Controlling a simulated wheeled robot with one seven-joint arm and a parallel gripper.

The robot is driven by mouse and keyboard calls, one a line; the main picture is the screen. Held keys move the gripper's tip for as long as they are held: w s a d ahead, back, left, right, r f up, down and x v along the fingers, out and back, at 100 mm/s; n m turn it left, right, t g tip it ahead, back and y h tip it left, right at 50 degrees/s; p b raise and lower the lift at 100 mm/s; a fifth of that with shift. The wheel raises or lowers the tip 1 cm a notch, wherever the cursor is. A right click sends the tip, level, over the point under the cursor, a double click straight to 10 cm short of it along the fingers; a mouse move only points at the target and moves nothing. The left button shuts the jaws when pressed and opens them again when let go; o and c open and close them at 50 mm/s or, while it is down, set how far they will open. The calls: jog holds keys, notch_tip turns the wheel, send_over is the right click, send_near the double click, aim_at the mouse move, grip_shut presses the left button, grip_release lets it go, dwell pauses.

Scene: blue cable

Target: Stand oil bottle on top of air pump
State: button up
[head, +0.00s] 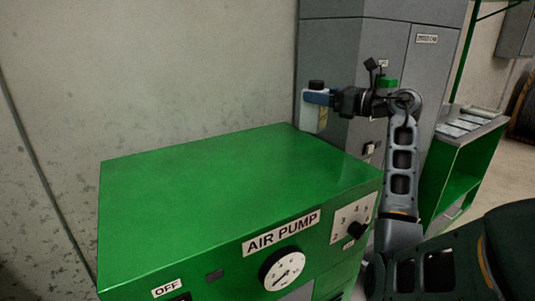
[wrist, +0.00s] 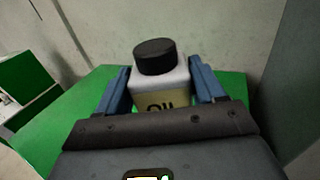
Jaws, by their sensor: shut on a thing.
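The oil bottle (head: 313,115) is white with a black cap and a yellowish label. It is upright in my gripper (head: 318,97), near the far right corner of the air pump's top. In the wrist view the oil bottle (wrist: 158,75) sits between the two blue fingers of my gripper (wrist: 160,85), which are shut on it. The air pump (head: 220,190) is a green box with a flat, bare top and a gauge on its front. Its green top also shows in the wrist view (wrist: 60,130). The bottle's base appears near the top's far edge; I cannot tell its height above it.
A grey cabinet (head: 345,45) stands behind my gripper. A green shelf unit (head: 455,165) with a grey top is at the right. A concrete wall (head: 150,70) runs behind and left of the pump. The pump's top is clear.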

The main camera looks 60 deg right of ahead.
jog(key=a+f, duration=0.9)
jog(key=shift+w+a+f, duration=0.35)
jog(key=shift+w+f, duration=0.05)
jog(key=shift+f, duration=0.15)
jog(key=o, duration=1.3)
jog(key=s, duration=0.4)
jog(key=s+a, duration=0.1)
jog(key=s, duration=0.3)
jog(key=s+b, duration=0.1)
jog(key=s, duration=0.3)
jog(key=shift+a, duration=0.4)
